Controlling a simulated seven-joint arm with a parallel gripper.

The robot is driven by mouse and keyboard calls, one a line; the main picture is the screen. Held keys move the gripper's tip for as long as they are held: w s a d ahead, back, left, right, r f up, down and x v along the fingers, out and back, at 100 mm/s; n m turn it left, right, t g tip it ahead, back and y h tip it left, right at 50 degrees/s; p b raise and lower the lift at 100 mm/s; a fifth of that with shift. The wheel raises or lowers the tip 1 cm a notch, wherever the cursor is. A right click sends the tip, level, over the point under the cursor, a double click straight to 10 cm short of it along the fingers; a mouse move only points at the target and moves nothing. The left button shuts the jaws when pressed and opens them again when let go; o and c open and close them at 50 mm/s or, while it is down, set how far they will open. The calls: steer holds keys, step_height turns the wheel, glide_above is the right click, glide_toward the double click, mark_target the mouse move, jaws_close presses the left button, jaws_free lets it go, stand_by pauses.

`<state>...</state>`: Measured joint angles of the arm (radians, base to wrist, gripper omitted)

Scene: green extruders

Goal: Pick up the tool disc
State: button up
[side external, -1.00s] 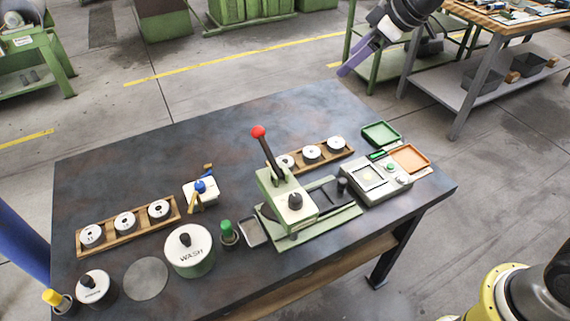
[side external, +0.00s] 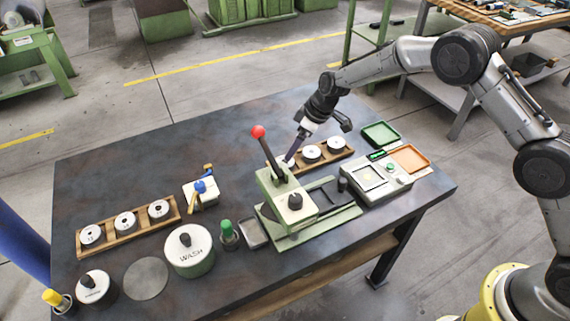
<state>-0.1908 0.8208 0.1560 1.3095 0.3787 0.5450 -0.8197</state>
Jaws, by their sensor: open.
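Several white-topped discs sit in two wooden racks, and I cannot tell which is the tool disc. The back rack (side external: 328,158) holds discs in its middle (side external: 311,153) and right (side external: 336,143) places. Its left place is largely hidden by my gripper (side external: 293,154) and the press. The left rack (side external: 122,238) holds three discs (side external: 125,222). I cannot tell whether the fingers touch or straddle a disc there.
A green press (side external: 287,204) with a red-knobbed lever (side external: 258,132) stands just in front of my gripper. A control box (side external: 373,181) and green (side external: 381,134) and orange (side external: 410,158) trays lie right. A WASH pot (side external: 190,250) stands front left. The back left of the table is clear.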

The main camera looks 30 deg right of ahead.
mark_target(287, 162)
steer(key=shift+x, duration=3.55)
steer(key=shift+s, duration=0.1)
jaws_close()
